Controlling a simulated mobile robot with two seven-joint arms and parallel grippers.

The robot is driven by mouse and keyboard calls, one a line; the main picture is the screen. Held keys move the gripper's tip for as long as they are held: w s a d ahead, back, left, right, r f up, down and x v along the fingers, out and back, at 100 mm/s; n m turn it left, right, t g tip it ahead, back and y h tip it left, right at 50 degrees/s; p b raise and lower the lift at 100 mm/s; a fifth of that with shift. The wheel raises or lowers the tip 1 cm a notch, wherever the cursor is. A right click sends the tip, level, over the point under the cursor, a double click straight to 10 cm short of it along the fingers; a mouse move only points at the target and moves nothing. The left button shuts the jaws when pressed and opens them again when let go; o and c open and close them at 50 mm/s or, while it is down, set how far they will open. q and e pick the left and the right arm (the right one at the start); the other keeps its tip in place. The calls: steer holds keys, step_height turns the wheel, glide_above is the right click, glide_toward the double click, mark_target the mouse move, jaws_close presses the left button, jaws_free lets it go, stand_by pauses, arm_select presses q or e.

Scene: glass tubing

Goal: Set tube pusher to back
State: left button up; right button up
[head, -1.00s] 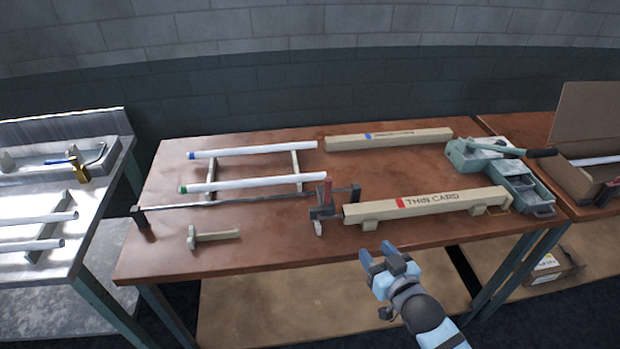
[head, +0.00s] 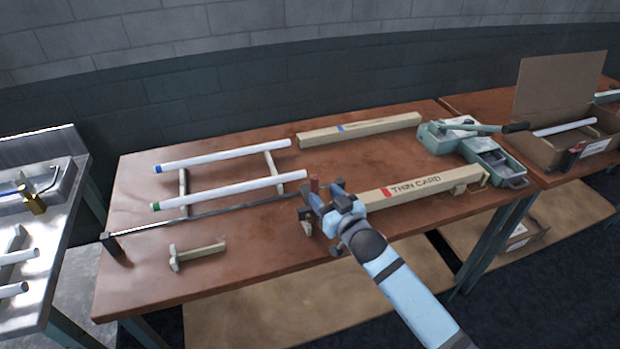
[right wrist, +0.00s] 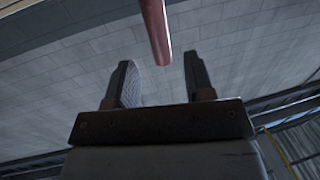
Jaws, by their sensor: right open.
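The tube pusher seems to be the dark carriage with an upright red handle (head: 314,186) at the right end of a thin dark rail (head: 220,212). My right gripper (head: 325,199) is open at this carriage and hides much of it. In the right wrist view, the red handle (right wrist: 155,30) hangs in from the top, in line with the gap between the open fingers (right wrist: 163,78). I cannot tell whether the fingers touch it. My left gripper is not in view.
A beam marked THIN CARD (head: 425,187) lies right of my gripper. White tubes (head: 225,155) rest on supports behind the rail. A wooden T-shaped piece (head: 203,251) lies at the front left. A green lever tool (head: 470,140) stands at the right end.

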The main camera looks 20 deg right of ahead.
mark_target(316, 187)
steer(key=x, duration=0.7)
steer(key=shift+w, duration=0.15)
jaws_close()
